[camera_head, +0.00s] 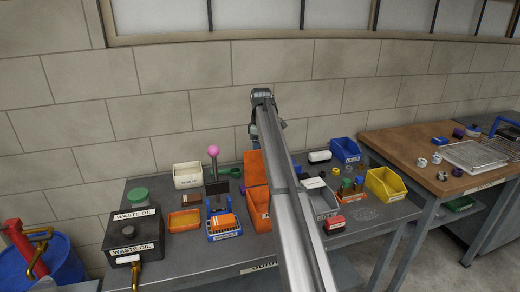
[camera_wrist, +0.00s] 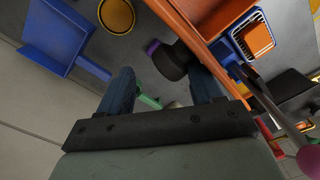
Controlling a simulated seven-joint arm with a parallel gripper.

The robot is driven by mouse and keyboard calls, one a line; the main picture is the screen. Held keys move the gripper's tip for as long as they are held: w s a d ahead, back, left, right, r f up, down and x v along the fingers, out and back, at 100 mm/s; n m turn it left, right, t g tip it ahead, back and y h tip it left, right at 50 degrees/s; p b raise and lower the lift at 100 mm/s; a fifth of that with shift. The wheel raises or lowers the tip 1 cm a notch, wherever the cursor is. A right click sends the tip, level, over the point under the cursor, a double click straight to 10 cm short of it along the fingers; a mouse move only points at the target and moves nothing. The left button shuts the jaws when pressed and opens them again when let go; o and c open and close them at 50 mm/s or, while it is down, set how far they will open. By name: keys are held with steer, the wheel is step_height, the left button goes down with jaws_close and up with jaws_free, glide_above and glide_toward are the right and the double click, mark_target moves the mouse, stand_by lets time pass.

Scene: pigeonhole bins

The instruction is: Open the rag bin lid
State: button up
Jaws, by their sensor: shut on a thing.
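The rag bin appears to be the orange bin (camera_head: 259,207) in the middle of the bench, partly behind my arm; its label is too small to read. Its orange lid (camera_head: 255,167) stands raised at the back of the bin. In the wrist view the orange lid (camera_wrist: 192,22) runs diagonally across the top, with a dark round knob (camera_wrist: 172,62) beside its edge. In the head view my arm hides most of the gripper and knob.
A waste-oil box (camera_head: 131,236), a cream bin (camera_head: 187,176) and a pink-topped post (camera_head: 214,151) stand to the left. Blue (camera_head: 345,150) and yellow (camera_head: 386,184) bins stand to the right. The wall is close behind the bench.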

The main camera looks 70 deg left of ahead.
step_height(320, 180, up, 14)
stand_by(0.4)
steer(key=shift+w+d, duration=0.1)
steer(key=shift+d, duration=0.05)
stand_by(0.3)
